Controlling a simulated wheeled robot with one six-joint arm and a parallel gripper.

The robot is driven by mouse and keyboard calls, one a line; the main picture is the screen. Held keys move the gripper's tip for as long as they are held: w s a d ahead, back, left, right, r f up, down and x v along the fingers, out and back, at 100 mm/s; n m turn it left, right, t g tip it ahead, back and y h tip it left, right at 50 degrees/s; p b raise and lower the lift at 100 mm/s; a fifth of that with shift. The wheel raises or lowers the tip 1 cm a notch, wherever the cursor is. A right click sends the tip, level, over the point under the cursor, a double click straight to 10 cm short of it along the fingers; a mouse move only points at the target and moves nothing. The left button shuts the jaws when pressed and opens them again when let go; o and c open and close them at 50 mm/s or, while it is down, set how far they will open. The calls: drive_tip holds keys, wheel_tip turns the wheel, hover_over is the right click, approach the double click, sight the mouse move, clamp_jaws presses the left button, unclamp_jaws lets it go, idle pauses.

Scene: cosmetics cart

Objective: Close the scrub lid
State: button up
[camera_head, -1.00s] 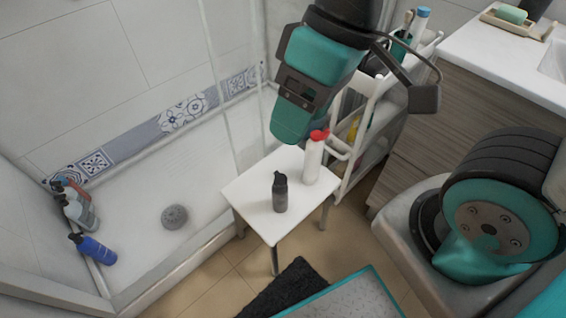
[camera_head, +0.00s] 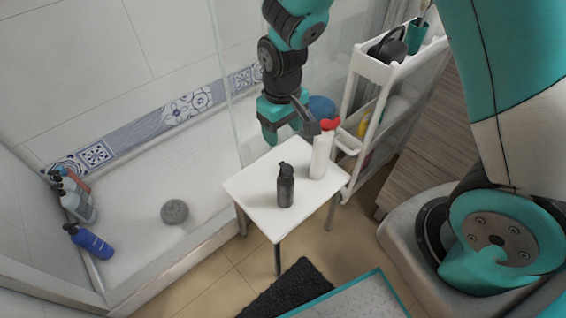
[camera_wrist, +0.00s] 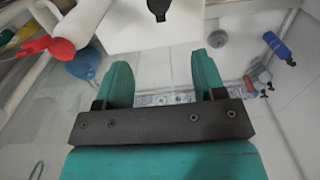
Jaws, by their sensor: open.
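A white bottle (camera_head: 321,155) with a red lid (camera_head: 330,124) stands upright at the back right of a small white table (camera_head: 247,186). I take it for the scrub. In the wrist view the white bottle (camera_wrist: 83,18) is at the upper left, and its red lid (camera_wrist: 32,47) has a part sticking out, as if flipped open. My gripper (camera_head: 290,130) is to the left of the lid and behind the table; in the wrist view my gripper (camera_wrist: 163,64) has its fingers apart with nothing between them, clear of the bottle.
A dark bottle (camera_head: 286,187) stands on the table in front of the white one. A white cart (camera_head: 371,70) with a teal cup (camera_head: 416,37) is at the right. A blue round thing (camera_head: 321,105) is behind the white bottle. Several bottles stand in the shower tray (camera_head: 135,240).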

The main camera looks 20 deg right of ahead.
sight(283, 164)
wheel_tip(283, 164, down, 12)
drive_tip(key=shift+r+b, duration=0.2)
drive_tip(key=shift+b, duration=0.8)
drive_tip(key=c, duration=0.9)
